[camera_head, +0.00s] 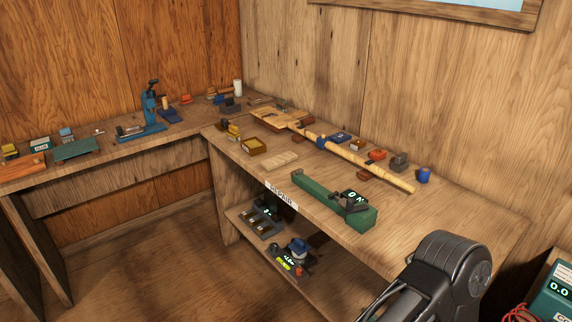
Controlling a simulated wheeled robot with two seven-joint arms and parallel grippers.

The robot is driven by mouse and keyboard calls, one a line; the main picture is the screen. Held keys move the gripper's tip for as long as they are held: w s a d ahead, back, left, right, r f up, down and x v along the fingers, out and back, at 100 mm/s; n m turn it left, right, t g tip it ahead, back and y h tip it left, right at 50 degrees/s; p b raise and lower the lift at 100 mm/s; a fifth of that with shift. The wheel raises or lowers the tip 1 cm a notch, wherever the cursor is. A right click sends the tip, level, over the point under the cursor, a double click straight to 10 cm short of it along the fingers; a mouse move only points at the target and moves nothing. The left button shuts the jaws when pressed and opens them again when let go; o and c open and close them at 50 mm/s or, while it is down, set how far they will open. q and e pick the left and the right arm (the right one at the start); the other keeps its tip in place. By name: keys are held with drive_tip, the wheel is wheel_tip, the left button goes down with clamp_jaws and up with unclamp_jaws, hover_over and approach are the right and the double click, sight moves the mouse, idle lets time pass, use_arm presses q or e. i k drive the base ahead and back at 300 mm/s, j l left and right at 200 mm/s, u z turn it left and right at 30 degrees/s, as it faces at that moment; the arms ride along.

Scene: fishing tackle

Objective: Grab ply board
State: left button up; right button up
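A small pale wooden board (281,160), which looks like the ply board, lies flat near the front edge of the right workbench. It is just left of the long green case and behind the "REPAIR" label. Another pale, flat wooden piece (270,115) lies farther back by the long pole; I cannot tell what it is. Neither of my grippers is in view. Only a dark link of my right arm shows at the bottom right, well away from the board. Nothing covers the small board.
A long wooden pole (360,159) lies behind. A lower shelf (249,231) holds several devices. The bench's right end (450,217) is clear.

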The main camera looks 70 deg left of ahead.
sight(273, 163)
drive_tip(key=i+j, duration=0.4)
drive_tip(key=u, duration=2.6)
